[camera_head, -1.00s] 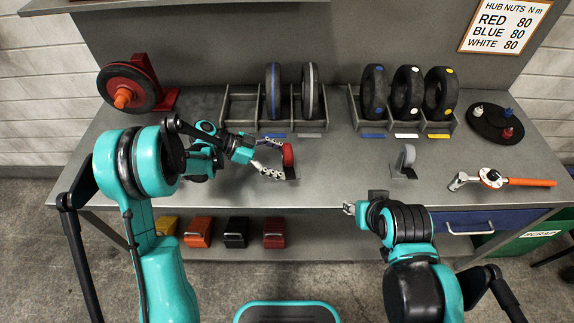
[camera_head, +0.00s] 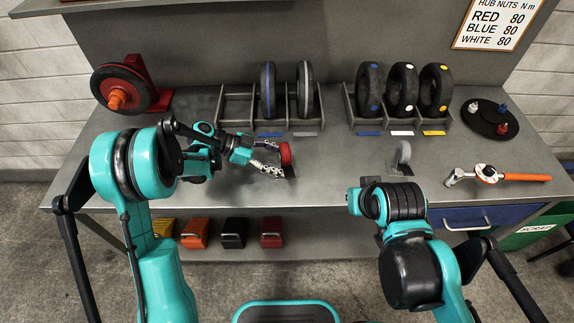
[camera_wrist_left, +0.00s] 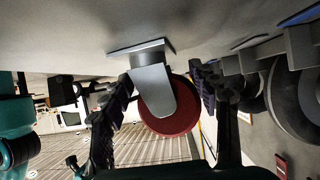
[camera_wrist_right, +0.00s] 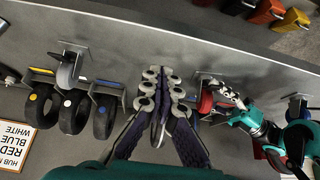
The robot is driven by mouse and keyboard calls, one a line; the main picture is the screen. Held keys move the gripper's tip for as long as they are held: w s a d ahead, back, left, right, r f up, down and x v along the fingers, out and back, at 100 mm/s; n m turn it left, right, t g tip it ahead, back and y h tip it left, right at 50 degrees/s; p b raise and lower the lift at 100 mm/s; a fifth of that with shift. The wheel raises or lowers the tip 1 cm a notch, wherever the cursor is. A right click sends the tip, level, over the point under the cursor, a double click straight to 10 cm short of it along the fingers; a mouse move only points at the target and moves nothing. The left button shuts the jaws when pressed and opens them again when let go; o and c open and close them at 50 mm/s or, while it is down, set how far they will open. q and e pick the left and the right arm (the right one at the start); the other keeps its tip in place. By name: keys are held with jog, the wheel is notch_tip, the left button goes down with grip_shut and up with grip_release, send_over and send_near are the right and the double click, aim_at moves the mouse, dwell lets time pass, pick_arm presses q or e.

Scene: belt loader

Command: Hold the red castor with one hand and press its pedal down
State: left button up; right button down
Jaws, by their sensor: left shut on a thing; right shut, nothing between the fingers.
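The red castor (camera_head: 286,153) stands on its dark base plate on the bench, a little left of the middle. My left gripper (camera_head: 278,162) is shut on it from the left. In the left wrist view the red wheel (camera_wrist_left: 172,120) and its grey fork sit between the two fingers of my left gripper (camera_wrist_left: 158,98). I cannot make out the pedal. My right gripper (camera_wrist_right: 163,95) is shut and empty in the right wrist view, above the bench. There the red castor (camera_wrist_right: 205,101) is beside its fingers, apart from them. In the head view, my right wrist largely hides that gripper.
A grey castor (camera_head: 403,153) stands to the right of the red one. Racks with wheels (camera_head: 403,90) stand behind. A torque wrench (camera_head: 500,175) and a round dark tray (camera_head: 482,112) lie at the right. Bench space between the castors is clear.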

jog(key=w+a+r+n+g, duration=0.1)
jog(key=w+a+r+g, duration=0.1)
jog(key=w+a+r, duration=0.45)
notch_tip(320, 180, up, 2)
jog(key=g, duration=0.3)
send_over(289, 175)
jog(key=shift+s+d+r+n, duration=0.15)
jog(key=shift+s+n, duration=0.15)
jog(key=shift+s, duration=0.15)
jog(key=f, duration=1.2)
jog(key=shift+w+f, duration=0.4)
jog(key=shift+s+f, duration=0.15)
jog(key=shift+f, duration=0.35)
